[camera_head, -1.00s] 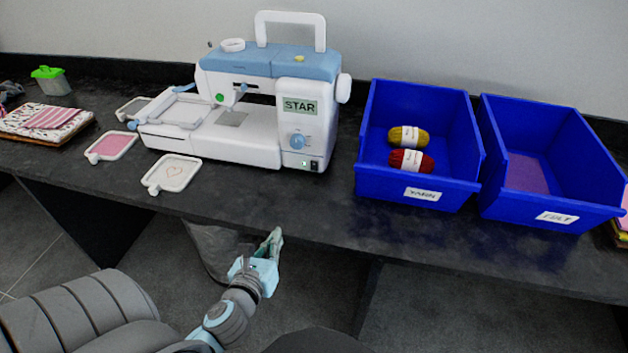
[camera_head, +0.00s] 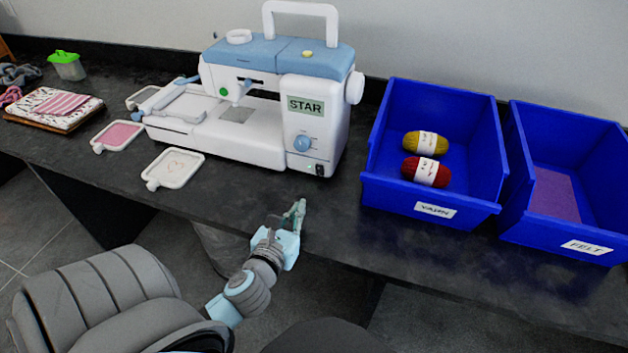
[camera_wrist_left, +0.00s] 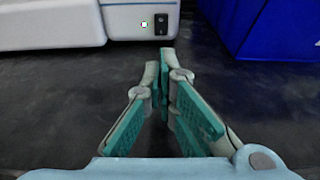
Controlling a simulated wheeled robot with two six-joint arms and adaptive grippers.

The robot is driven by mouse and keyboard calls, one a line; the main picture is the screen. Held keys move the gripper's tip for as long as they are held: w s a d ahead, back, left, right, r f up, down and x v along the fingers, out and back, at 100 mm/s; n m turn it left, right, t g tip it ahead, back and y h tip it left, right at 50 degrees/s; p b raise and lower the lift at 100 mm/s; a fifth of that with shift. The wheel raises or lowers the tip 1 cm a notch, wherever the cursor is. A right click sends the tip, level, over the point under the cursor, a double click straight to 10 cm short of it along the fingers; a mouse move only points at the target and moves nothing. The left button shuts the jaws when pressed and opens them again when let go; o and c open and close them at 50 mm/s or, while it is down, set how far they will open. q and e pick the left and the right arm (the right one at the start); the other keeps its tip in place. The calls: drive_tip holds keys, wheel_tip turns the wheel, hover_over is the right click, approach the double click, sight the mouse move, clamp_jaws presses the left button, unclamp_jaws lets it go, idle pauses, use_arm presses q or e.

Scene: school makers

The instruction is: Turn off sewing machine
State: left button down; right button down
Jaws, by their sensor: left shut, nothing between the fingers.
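The white and blue sewing machine (camera_head: 262,105) stands on the dark table. Its black rocker switch (camera_head: 319,170) is low at the right end of its front, beside a small lit green light; in the left wrist view the switch (camera_wrist_left: 160,24) and the light (camera_wrist_left: 144,23) show at the top. My left gripper (camera_head: 299,205) is shut and empty at the table's front edge, in front of and below the switch and apart from it. In the left wrist view its fingertips (camera_wrist_left: 160,60) point toward the machine. My right gripper is in neither view.
A blue yarn bin (camera_head: 400,192) with two yarn balls and a blue felt bin (camera_head: 545,232) stand right of the machine. Embroidery hoops (camera_head: 172,168) lie to the left. The table between the gripper and the machine is clear.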

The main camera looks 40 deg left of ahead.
use_arm(q)
drive_tip(key=b, duration=0.2)
approach(318, 172)
drive_tip(key=x, duration=0.5)
drive_tip(key=shift+f, duration=0.35)
drive_tip(key=shift+w+a+r, duration=0.1)
drive_tip(key=shift+w+a, duration=0.05)
drive_tip(key=shift+w, duration=0.35)
drive_tip(key=shift+r, duration=0.1)
